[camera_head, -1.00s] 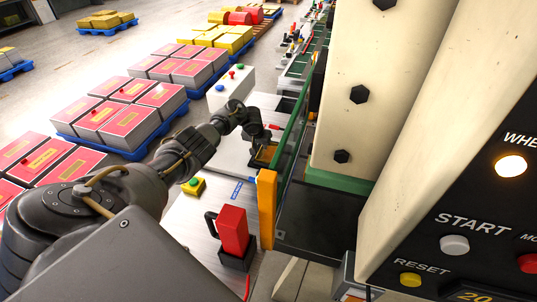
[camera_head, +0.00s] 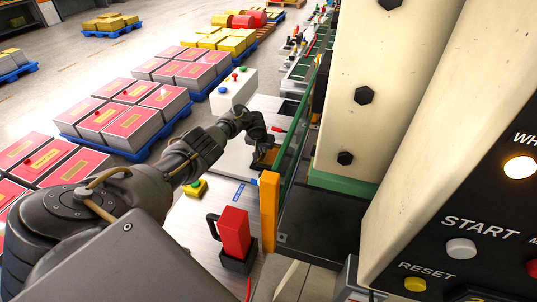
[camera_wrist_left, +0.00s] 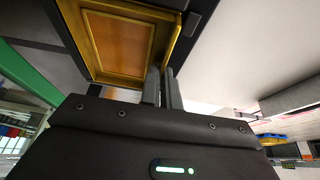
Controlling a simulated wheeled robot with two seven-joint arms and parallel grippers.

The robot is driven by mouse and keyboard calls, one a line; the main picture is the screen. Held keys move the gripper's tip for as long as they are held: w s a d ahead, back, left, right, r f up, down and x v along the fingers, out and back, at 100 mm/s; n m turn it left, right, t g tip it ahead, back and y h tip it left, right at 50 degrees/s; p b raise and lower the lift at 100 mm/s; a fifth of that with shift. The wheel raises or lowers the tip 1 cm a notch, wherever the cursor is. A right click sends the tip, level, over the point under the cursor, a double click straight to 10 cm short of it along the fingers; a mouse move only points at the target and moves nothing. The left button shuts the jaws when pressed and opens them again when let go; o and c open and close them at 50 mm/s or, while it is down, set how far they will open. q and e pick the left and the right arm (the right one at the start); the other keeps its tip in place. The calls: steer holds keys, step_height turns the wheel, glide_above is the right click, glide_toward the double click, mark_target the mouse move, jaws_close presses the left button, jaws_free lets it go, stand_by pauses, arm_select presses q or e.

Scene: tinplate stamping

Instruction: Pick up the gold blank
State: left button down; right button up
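The gold blank (camera_head: 268,156) lies at the far end of the bench, partly hidden behind my left gripper (camera_head: 262,147). In the left wrist view the gold blank (camera_wrist_left: 118,44) is a shallow rectangular piece with a raised bright rim, in or against a dark frame. The fingers of my left gripper (camera_wrist_left: 163,82) also show there, close together at the blank's near corner, with its rim running between them. They look shut on that rim. My right gripper is not in view.
A cream press column (camera_head: 390,90) and a control panel (camera_head: 470,240) stand close on the right. A yellow post (camera_head: 269,212) and green-edged guard are beside my left arm. A red block (camera_head: 234,233) stands on the near bench. Pallets of red-topped boxes (camera_head: 130,120) fill the left.

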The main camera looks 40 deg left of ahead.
arm_select(q)
steer(key=shift+r, duration=0.15)
steer(key=shift+r, duration=0.3)
step_height(320, 180, up, 2)
steer(key=shift+r+b, duration=0.25)
steer(key=shift+b, duration=0.05)
steer(key=s+d+r+p, duration=0.3)
steer(key=s+r, duration=0.6)
steer(key=s, duration=0.4)
steer(key=shift+s+r+p, duration=0.3)
steer(key=shift+s+p, duration=0.1)
steer(key=shift+p, duration=0.15)
